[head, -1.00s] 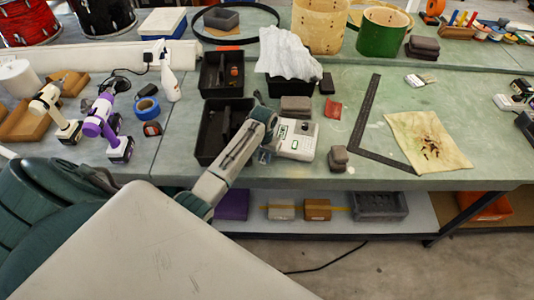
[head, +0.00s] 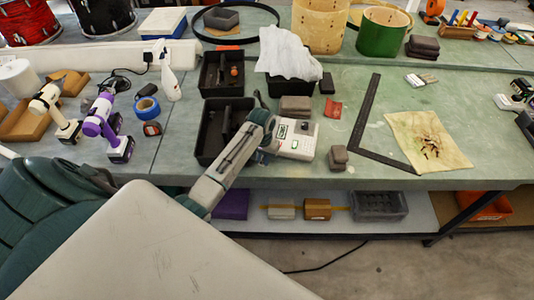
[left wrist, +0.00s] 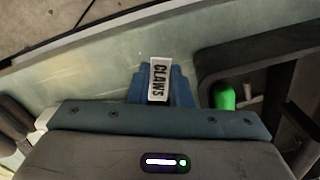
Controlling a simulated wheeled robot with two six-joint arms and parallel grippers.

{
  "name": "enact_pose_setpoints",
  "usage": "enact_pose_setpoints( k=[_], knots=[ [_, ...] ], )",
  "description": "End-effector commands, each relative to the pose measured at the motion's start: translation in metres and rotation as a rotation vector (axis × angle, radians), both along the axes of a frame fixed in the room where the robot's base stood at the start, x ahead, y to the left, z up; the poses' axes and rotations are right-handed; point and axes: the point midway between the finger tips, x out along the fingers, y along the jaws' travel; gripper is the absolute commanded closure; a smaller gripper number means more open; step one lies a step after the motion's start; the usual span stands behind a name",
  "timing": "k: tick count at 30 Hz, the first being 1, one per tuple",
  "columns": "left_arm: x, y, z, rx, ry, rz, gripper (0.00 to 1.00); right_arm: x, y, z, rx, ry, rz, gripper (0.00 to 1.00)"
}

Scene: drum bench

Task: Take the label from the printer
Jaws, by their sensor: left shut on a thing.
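The label printer (head: 299,141), a white and grey box with a small green display, sits near the front edge of the bench in the head view. My left gripper (head: 264,154) is just left of it, partly hidden by its own wrist. In the left wrist view a white label (left wrist: 160,79) printed "CLAWS" is between the blue fingertips of my left gripper (left wrist: 160,88), which are shut on it. Whether the label still touches the printer cannot be told. My right gripper is not in view.
Black bins (head: 211,137) stand left of and behind the printer. Grey blocks (head: 338,158) and a black steel square (head: 362,135) lie to its right. A stained cloth (head: 428,140) is farther right. Purple and white drills stand at the left.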

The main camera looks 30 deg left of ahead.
Motion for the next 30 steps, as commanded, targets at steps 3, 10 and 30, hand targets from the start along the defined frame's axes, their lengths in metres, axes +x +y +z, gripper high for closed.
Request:
enact_pose_setpoints(
  k=[3,10,30],
  knots=[
    [0.000,0.000,0.000,0.000,0.000,0.000,0.89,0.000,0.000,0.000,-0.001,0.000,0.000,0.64],
    [0.000,0.000,0.003,0.000,0.000,0.000,0.89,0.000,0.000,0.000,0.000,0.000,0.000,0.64],
    [0.000,0.000,0.020,0.000,0.000,0.000,0.89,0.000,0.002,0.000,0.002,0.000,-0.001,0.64]
  ],
)
